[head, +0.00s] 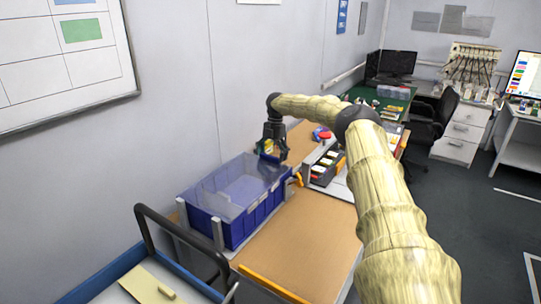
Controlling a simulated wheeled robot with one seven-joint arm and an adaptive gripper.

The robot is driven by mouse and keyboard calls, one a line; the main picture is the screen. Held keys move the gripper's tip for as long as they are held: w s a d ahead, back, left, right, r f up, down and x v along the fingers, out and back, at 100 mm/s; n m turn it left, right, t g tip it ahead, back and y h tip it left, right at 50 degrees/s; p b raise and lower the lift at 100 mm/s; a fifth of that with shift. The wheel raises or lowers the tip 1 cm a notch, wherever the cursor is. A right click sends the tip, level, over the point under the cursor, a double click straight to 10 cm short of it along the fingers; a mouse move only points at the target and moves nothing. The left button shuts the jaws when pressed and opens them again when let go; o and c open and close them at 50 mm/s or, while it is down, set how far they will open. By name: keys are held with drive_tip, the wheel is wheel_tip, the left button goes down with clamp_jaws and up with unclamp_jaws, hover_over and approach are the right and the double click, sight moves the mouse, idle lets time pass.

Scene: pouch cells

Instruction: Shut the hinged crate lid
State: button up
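A blue crate (235,229) stands on the brown work surface against the wall. A clear, greyish lid panel (238,188) shows over the crate's top, and the blue inside shows through it. I cannot tell whether the lid lies fully flat on the rim. My gripper (272,158) points down at the crate's far right corner, close to the lid's far edge. Whether it touches the lid is unclear. Its fingers are small and dark, and their opening cannot be made out.
A black tray with pale and coloured items (325,167) stands right of the crate. Red and blue items (321,134) lie behind it. A cart with a black handle (150,232) is at the near left. The brown surface (305,238) in front is mostly clear.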

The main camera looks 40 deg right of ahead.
drive_tip(key=shift+o, duration=0.6)
drive_tip(key=shift+s+d+f, duration=0.1)
drive_tip(key=shift+d+f, duration=0.25)
drive_tip(key=shift+f, duration=0.1)
drive_tip(key=shift+d+r, duration=0.1)
drive_tip(key=shift+r, duration=0.1)
wheel_tip(320, 180, up, 11)
drive_tip(key=d, duration=0.2)
drive_tip(key=shift+w+d, duration=0.2)
drive_tip(key=shift+w, duration=0.2)
drive_tip(key=shift+r, duration=0.15)
